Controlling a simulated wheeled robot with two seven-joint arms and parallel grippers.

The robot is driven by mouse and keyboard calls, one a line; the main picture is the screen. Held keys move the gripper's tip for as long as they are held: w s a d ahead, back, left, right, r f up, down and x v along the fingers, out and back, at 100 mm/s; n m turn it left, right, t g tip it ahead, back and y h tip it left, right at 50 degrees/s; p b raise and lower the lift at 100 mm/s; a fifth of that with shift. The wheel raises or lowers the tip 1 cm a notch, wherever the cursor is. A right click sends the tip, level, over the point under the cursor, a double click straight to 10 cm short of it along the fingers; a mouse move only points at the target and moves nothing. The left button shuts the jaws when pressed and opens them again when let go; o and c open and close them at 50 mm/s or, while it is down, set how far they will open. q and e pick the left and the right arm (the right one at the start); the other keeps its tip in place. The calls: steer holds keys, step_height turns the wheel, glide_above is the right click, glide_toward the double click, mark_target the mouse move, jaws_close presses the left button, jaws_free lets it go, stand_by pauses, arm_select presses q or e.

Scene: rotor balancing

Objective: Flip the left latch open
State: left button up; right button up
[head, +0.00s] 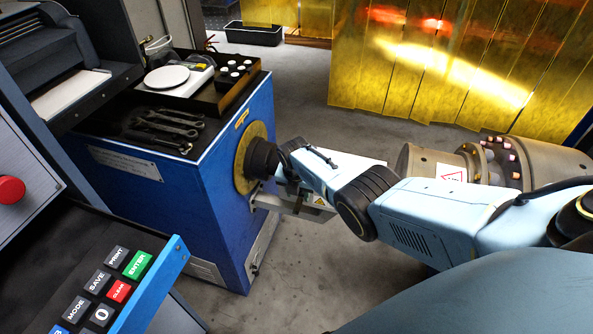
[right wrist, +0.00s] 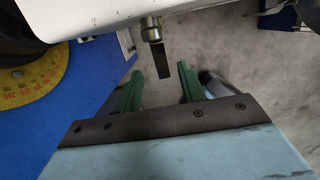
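A latch-like metal fitting (right wrist: 153,30) with a dark flat tab hangs from the edge of a white panel (right wrist: 90,18) at the top of the right wrist view. The tab sits just beyond the fingertips, roughly in line with the gap; no contact shows. In the head view my right gripper (head: 290,163) is beside the blue machine's hub, and its fingertips and the latch cannot be made out. My left gripper is out of view.
A blue machine cabinet (head: 215,190) carries a yellow dial (head: 242,160) with a black hub. Tools and a tray of small weights (head: 235,72) lie on top. A keypad panel (head: 110,290) is at lower left.

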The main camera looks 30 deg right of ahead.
mark_target(297, 209)
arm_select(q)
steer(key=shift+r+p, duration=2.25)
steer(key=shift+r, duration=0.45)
arm_select(e)
step_height(297, 209, up, 9)
steer(key=a, duration=0.1)
steer(key=shift+s+f, duration=0.15)
steer(key=shift+s, duration=0.3)
